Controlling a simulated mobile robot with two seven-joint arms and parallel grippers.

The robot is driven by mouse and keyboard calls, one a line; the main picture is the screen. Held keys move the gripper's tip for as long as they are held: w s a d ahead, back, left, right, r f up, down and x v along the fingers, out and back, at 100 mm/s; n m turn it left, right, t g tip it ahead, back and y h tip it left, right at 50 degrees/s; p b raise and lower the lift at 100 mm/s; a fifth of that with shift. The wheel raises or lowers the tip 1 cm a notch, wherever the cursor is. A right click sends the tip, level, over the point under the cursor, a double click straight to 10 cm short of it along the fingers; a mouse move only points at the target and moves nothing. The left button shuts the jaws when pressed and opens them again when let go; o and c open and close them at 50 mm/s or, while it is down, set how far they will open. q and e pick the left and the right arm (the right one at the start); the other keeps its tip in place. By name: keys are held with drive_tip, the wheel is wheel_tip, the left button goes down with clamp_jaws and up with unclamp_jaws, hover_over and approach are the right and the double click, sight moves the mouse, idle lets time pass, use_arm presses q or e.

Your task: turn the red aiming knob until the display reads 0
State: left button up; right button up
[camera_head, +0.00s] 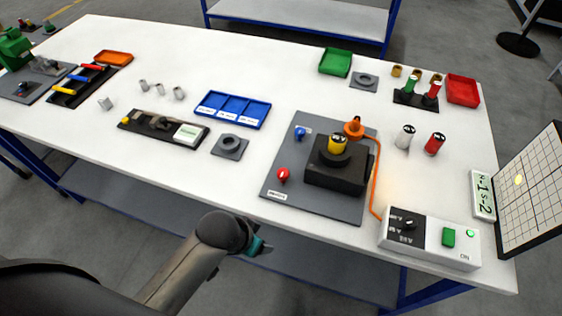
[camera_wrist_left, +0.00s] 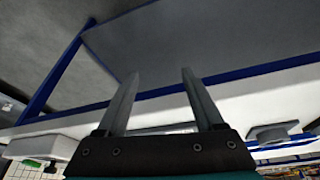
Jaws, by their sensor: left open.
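The red aiming knob (camera_head: 283,174) stands on the near left part of a grey plate (camera_head: 328,207), with a blue knob (camera_head: 300,132) farther back. A black block (camera_head: 338,172) with a yellow-topped part (camera_head: 338,145) sits on the plate. A small display (camera_head: 483,195) at the right edge has sideways characters that seem to include -1 and -2. My left gripper (camera_head: 258,246) is in front of the table's near edge, apart from the red knob. In the left wrist view its two fingers (camera_wrist_left: 160,74) are spread with nothing between them. My right gripper is not in view.
A white control box (camera_head: 430,238) with a green button stands at the near right. An orange cable (camera_head: 375,185) runs beside the block.

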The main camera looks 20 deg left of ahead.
use_arm(q)
drive_tip(key=w+d+r+m+h+p, duration=0.1)
drive_tip(key=w+d+r+m, duration=0.15)
drive_tip(key=r, duration=0.55)
drive_tip(key=w+d+r+m+h+p, duration=0.1)
drive_tip(key=w+r+m, duration=0.25)
drive_tip(key=r, duration=0.45)
approach(282, 172)
drive_tip(key=shift+g, duration=0.3)
drive_tip(key=b+x, duration=0.1)
drive_tip(key=x, duration=0.3)
drive_tip(key=b+x, duration=0.1)
drive_tip(key=x, duration=0.3)
drive_tip(key=shift+w+d+f, duration=0.25)
drive_tip(key=shift+w, duration=0.05)
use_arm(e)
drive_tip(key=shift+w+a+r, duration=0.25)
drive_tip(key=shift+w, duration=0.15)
use_arm(q)
drive_tip(key=shift+c, duration=0.3)
clamp_jaws()
